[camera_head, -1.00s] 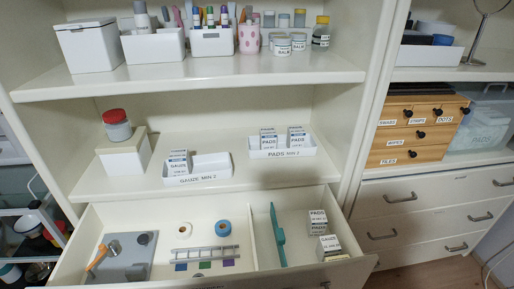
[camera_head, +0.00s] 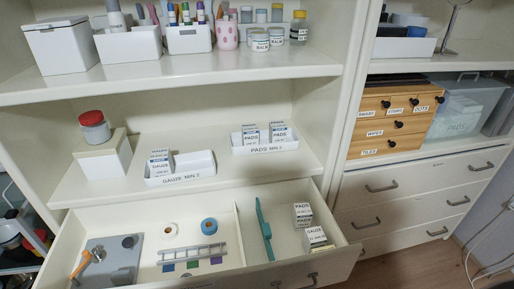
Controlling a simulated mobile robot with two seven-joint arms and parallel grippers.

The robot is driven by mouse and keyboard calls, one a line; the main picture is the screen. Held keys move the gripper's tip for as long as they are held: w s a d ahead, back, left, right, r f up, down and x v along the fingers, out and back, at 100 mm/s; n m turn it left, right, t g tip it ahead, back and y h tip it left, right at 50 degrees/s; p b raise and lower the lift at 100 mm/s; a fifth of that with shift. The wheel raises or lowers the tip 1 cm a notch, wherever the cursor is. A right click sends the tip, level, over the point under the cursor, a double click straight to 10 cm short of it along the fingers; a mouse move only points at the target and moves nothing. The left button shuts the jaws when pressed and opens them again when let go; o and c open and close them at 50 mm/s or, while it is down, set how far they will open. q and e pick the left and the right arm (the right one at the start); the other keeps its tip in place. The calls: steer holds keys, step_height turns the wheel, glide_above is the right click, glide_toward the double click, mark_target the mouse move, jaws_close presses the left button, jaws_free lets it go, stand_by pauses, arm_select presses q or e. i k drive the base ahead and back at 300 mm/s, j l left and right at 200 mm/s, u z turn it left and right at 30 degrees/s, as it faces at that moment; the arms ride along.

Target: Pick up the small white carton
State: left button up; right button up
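Several small white cartons show, and I cannot tell which one the task means. A carton labelled PADS (camera_head: 302,216) and one labelled GAUZE (camera_head: 314,237) are in the right compartment of the open drawer (camera_head: 345,253). A GAUZE carton (camera_head: 160,164) stands at the left of the white tray marked GAUZE MIN 2 (camera_head: 196,165) on the middle shelf. PADS cartons (camera_head: 280,133) stand in the tray marked PADS MIN 2 (camera_head: 291,146) to its right. Neither of my grippers is in view.
A teal divider-like tool (camera_head: 265,230) lies left of the drawer cartons. Tape rolls (camera_head: 209,226) and a grey plate (camera_head: 107,262) fill the drawer's left side. A red-lidded jar (camera_head: 95,127) stands on a white box. A wooden drawer unit (camera_head: 392,121) is at right.

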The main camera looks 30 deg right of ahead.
mark_target(314, 238)
steer(key=l+z, duration=0.2)
steer(key=z, duration=0.15)
steer(key=i+l+z, duration=0.1)
steer(key=z, duration=0.2)
steer(key=i+l+z, duration=0.1)
steer(key=l+z, duration=0.25)
